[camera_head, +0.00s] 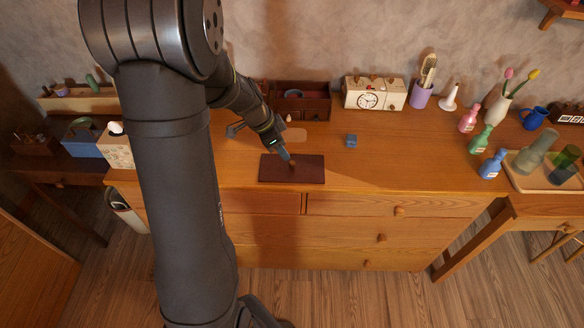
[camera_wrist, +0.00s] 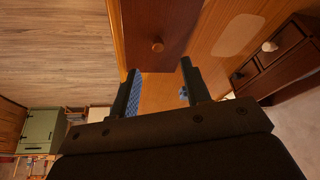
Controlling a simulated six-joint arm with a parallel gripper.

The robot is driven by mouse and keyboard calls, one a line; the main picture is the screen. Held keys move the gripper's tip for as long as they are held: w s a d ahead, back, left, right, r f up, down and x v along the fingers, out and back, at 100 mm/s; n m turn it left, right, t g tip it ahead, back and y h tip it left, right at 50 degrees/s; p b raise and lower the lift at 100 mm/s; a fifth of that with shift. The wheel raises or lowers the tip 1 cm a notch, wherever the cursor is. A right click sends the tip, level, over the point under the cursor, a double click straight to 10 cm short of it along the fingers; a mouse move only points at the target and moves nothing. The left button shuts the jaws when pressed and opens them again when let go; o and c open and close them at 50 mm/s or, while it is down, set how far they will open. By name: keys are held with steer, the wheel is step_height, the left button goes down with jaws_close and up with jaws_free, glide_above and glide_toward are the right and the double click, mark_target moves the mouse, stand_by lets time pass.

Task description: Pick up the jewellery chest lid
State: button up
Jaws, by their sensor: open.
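The jewellery chest lid is a flat dark red-brown panel (camera_head: 305,172) lying near the front edge of the dresser top. In the wrist view the lid (camera_wrist: 180,25) shows a small round wooden knob (camera_wrist: 157,45) near its middle. My gripper (camera_head: 285,155) is over the lid in the head view, covering part of its far side. In the wrist view my gripper (camera_wrist: 158,75) is open and empty, its two fingers apart and pointing toward the lid, with the knob in line between them. The dark jewellery chest (camera_head: 316,103) stands open-topped at the back, partly behind my arm; its drawers show in the wrist view (camera_wrist: 280,65).
A small blue box (camera_head: 351,141) sits right of the lid. A cream clock box (camera_head: 362,93) and purple cup (camera_head: 421,95) stand along the wall. Several colored bottles (camera_head: 479,138) are at the right. The dresser top (camera_head: 400,160) right of the lid is mostly clear.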

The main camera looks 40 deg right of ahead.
mark_target(292, 162)
steer(key=shift+x, duration=3.8)
steer(key=shift+s+r, duration=0.1)
steer(key=shift+s, duration=0.1)
jaws_close()
